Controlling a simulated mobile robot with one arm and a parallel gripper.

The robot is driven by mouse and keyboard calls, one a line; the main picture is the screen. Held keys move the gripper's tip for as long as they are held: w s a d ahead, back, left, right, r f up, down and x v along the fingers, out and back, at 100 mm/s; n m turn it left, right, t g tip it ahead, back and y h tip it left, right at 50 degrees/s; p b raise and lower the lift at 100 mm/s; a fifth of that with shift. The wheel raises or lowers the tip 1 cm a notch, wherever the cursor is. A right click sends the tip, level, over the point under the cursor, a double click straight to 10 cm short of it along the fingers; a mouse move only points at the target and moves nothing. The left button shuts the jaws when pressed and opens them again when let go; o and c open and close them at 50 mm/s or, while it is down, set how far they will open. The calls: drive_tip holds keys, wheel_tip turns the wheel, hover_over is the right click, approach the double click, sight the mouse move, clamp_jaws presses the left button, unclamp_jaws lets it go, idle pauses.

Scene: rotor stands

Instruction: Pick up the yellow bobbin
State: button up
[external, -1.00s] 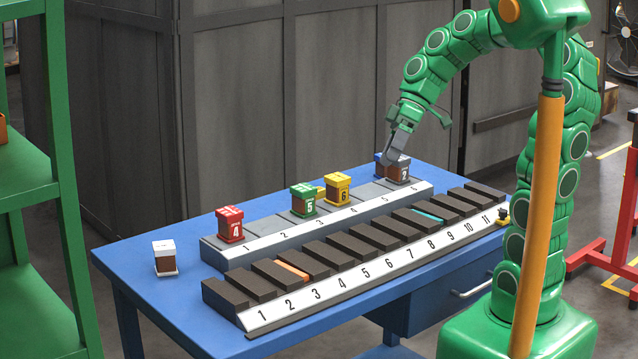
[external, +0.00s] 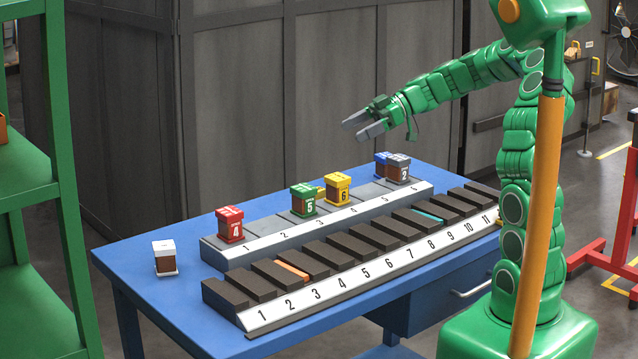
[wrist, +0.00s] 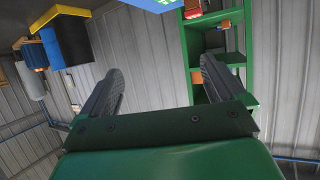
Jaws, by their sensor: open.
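The yellow bobbin (external: 338,188), marked 6, stands upright on the grey numbered rack (external: 262,246), near position 4. My gripper (external: 352,128) is open and empty in the air above the rack, higher than the yellow bobbin and slightly to its right in the external view. In the wrist view my gripper (wrist: 158,85) shows two dark fingers spread apart with nothing between them. The yellow bobbin is not recognisable in the wrist view.
A green bobbin (external: 303,200) stands just left of the yellow one. A white bobbin (external: 164,257) stands on the blue table (external: 130,262). Dark slotted blocks fill the front rack (external: 330,293).

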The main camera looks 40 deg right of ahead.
approach(336, 177)
drive_tip(key=x, duration=0.2)
drive_tip(key=f+x, duration=0.1)
drive_tip(key=shift+w+a+f, duration=0.1)
drive_tip(key=shift+a, duration=0.05)
drive_tip(key=shift+x, duration=1.3)
drive_tip(key=shift+r+x, duration=0.15)
drive_tip(key=shift+x, duration=1.15)
drive_tip(key=shift+r+x, duration=0.15)
drive_tip(key=shift+x, duration=1.2)
drive_tip(key=shift+a, duration=0.1)
drive_tip(key=c, duration=1.2)
drive_tip(key=shift+r, duration=0.15)
